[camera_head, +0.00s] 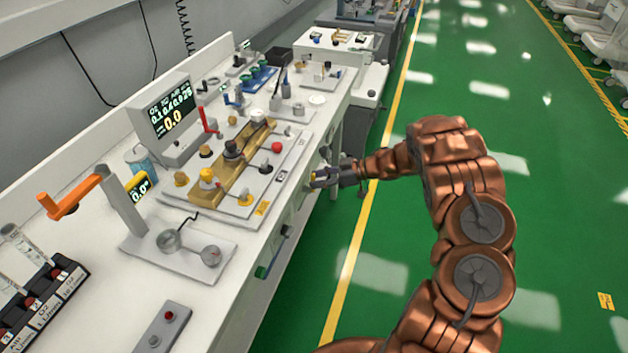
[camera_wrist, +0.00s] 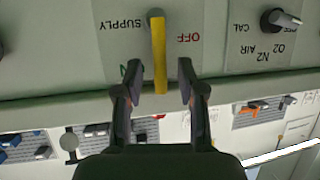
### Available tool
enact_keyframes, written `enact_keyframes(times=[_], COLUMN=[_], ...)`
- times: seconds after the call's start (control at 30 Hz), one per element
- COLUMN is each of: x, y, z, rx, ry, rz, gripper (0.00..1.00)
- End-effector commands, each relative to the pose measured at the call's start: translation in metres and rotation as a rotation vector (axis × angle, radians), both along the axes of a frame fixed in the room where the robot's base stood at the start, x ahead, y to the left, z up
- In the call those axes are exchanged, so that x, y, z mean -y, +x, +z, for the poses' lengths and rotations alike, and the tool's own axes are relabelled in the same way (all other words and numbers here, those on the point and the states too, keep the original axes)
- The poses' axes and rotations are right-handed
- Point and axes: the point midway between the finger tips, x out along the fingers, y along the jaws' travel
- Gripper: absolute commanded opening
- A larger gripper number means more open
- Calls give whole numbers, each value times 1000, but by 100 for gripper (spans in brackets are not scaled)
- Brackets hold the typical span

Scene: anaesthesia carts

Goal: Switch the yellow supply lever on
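The yellow supply lever (camera_wrist: 159,50) hangs from a round grey pivot on a pale panel at the top of the wrist view. It points almost straight down in the picture. Red "OFF" lettering is to its right; green lettering at lower left is partly hidden by a finger. My gripper (camera_wrist: 159,88) is open, with one dark finger on each side of the lever's lower end. Gaps show between lever and fingers. In the head view my gripper (camera_head: 322,178) is at the front face of the white cart, and a small yellow bit shows there.
A black selector knob (camera_wrist: 272,20) with "CAL", "N2", "AIR" and "O2" lettering is right of the lever. The white cart (camera_head: 90,215) carries a display (camera_head: 168,112), a brass block and several knobs on top. Green floor (camera_head: 480,110) is open to the right.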

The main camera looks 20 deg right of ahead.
Motion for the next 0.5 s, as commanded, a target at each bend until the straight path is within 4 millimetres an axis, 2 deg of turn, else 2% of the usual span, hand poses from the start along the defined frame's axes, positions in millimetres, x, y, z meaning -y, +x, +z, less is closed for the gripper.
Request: enact_keyframes(times=[0.3,0.5], x=[52,73], y=[-27,-40], z=[24,34], rx=[1,0], ry=[-3,-1], rz=[-6,-3], gripper=[39,39])
